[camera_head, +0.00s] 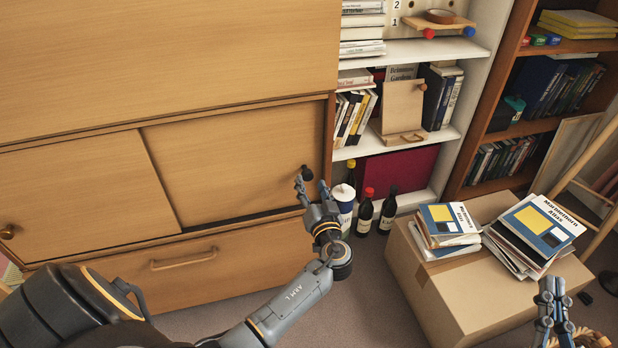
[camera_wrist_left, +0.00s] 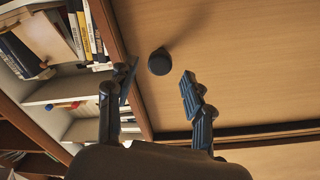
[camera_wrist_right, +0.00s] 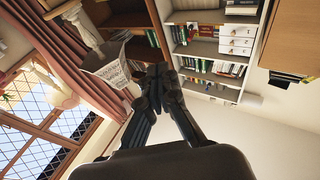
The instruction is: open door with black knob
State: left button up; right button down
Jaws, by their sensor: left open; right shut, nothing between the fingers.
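The black knob (camera_head: 306,173) sits near the right edge of the right sliding door (camera_head: 228,165) of the wooden cabinet. In the left wrist view the knob (camera_wrist_left: 160,62) lies just ahead of and between the two fingers, apart from them. My left gripper (camera_head: 312,190) is open and close to the knob; it also shows in the left wrist view (camera_wrist_left: 157,88). The left door (camera_head: 80,205) has a brass-coloured knob (camera_head: 9,232). My right gripper (camera_head: 551,292) is shut and empty, far from the cabinet at the lower right; it also shows in the right wrist view (camera_wrist_right: 158,75).
A drawer with a handle (camera_head: 184,259) is below the doors. Bottles (camera_head: 387,211) and a white-topped container (camera_head: 344,197) stand beside my left gripper. A cardboard box (camera_head: 455,285) with books is at the right. White shelves (camera_head: 425,50) adjoin the cabinet.

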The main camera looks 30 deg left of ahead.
aim_at(308, 177)
pick_arm(q)
jog(key=shift+x, duration=2.25)
pick_arm(e)
jog(key=shift+s+r+t+y, duration=0.2)
jog(key=shift+r+t, duration=0.15)
jog(key=shift+r, duration=0.2)
jog(key=shift+s+r+t+y, duration=0.1)
jog(key=shift+r+t+y, duration=0.1)
jog(key=shift+r+t, duration=0.25)
pick_arm(q)
jog(key=shift+c, duration=0.2)
pick_arm(e)
jog(key=shift+r, duration=0.1)
pick_arm(q)
grip_shut()
